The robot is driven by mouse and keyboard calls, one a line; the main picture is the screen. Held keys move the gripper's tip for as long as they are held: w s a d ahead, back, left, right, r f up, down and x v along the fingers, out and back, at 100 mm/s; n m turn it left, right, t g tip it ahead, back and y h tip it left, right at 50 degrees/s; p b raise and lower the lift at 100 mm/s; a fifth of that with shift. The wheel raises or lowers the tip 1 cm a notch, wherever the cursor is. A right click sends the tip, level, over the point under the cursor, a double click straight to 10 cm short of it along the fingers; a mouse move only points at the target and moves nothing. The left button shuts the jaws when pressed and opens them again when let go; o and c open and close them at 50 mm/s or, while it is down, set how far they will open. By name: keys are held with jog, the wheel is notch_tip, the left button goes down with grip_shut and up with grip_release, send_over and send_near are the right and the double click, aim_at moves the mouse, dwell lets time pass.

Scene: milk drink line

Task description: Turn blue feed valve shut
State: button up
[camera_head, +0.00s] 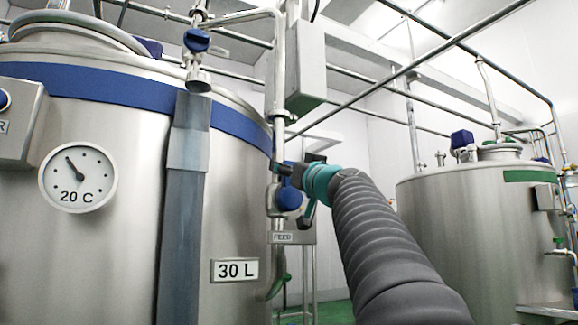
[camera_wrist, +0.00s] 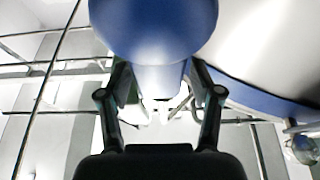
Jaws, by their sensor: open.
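The blue feed valve (camera_head: 289,199) is a round blue knob on the steel pipe right of the large tank, just above a FEED label (camera_head: 282,237). My gripper (camera_head: 283,171) is at the valve from the right, its dark fingers close above the knob. In the wrist view a large blue rounded part (camera_wrist: 153,28), which looks like the valve knob, fills the top centre. My gripper's two fingers (camera_wrist: 158,84) are spread on either side below it. Contact with the knob cannot be told. The valve's turned position is not clear.
The blue-banded tank (camera_head: 120,240) stands close at left, with a dial (camera_head: 77,178) and a 30 L plate (camera_head: 236,270). Another blue valve (camera_head: 197,40) sits higher up. A grey box (camera_head: 305,65) hangs above my gripper. A green-banded tank (camera_head: 470,220) stands at right.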

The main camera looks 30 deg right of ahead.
grip_shut()
jog(key=shift+d, duration=0.2)
jog(key=shift+a, duration=0.1)
